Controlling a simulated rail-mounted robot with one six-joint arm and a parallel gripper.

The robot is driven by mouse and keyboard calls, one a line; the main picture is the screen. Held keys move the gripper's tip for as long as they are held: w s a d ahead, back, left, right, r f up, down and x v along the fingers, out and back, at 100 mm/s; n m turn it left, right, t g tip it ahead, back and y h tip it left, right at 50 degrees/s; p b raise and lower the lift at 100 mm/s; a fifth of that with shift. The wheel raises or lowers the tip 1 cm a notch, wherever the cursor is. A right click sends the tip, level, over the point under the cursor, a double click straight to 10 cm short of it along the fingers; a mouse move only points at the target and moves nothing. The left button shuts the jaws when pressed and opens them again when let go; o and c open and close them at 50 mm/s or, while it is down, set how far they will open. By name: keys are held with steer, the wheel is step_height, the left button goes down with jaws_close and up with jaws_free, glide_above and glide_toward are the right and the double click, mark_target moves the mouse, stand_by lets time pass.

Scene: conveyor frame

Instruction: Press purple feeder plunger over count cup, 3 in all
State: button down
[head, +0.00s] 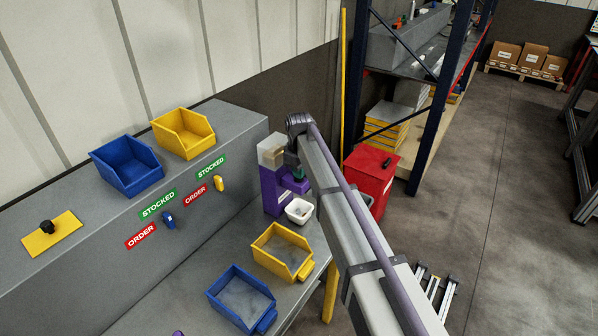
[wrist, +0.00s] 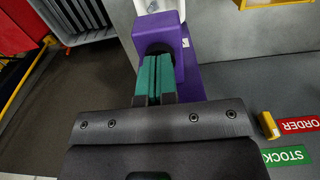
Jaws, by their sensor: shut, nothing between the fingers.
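The purple feeder (head: 269,192) stands on the grey bench against the grey ledge, with a clear-and-white hopper (head: 270,148) on top. The white count cup (head: 299,211) sits at its front, below the feeder's arm; its contents are too small to make out. My gripper (head: 296,171) is at the feeder's upper front, above the cup. In the wrist view the green fingers (wrist: 156,76) are shut together with nothing between them, their tips close against the purple feeder head (wrist: 162,32). I cannot tell whether they touch the plunger, which is hidden or not distinguishable.
A yellow bin (head: 283,252) and a blue bin (head: 241,298) stand on the bench in front of the feeder. Two more bins (head: 126,165) are on the ledge, above STOCKED/ORDER labels with sliders. A red cabinet (head: 372,177) stands behind my arm.

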steer(key=shift+r+p, duration=3.1)
steer(key=shift+r, duration=0.05)
step_height(320, 180, up, 5)
steer(key=p, duration=0.5)
step_height(320, 180, down, 9)
steer(key=b, duration=0.9)
steer(key=shift+f, duration=0.15)
steer(key=shift+f, duration=0.1)
